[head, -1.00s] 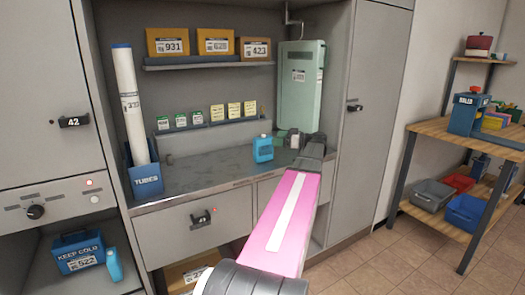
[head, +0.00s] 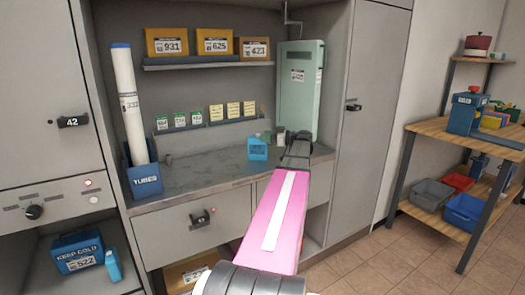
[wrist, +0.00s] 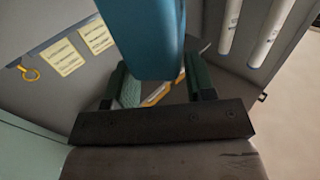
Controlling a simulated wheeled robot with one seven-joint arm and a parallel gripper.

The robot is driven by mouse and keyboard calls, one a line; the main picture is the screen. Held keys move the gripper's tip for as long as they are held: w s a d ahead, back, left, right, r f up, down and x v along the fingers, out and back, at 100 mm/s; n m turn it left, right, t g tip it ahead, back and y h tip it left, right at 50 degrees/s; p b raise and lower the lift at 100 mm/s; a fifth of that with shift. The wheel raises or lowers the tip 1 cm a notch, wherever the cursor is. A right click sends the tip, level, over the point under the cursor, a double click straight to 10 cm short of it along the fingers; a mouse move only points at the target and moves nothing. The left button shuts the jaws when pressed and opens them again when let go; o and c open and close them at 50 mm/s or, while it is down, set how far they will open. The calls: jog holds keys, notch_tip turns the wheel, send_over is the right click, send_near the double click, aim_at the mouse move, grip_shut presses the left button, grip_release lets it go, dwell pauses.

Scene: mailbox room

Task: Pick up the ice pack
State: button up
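A blue, jug-shaped pack (head: 257,149), which I take to be the ice pack, stands on the grey counter near its front edge. My gripper (head: 289,143) is just to its right at counter height. In the wrist view the blue pack (wrist: 152,40) looms large from the top. It lies between or just ahead of my gripper's two green-padded fingers (wrist: 160,80). The fingers are apart, with a gap to the pack on the left side. I cannot tell whether the right finger touches it.
A pale green case (head: 299,90) stands behind my gripper, with small containers (head: 279,137) near its foot. A blue tubes holder (head: 146,181) stands at the left. The counter (head: 200,177) between is mostly clear. A shelf (head: 209,65) holds boxes above.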

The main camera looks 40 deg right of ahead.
grip_shut()
jog(key=shift+r, duration=0.15)
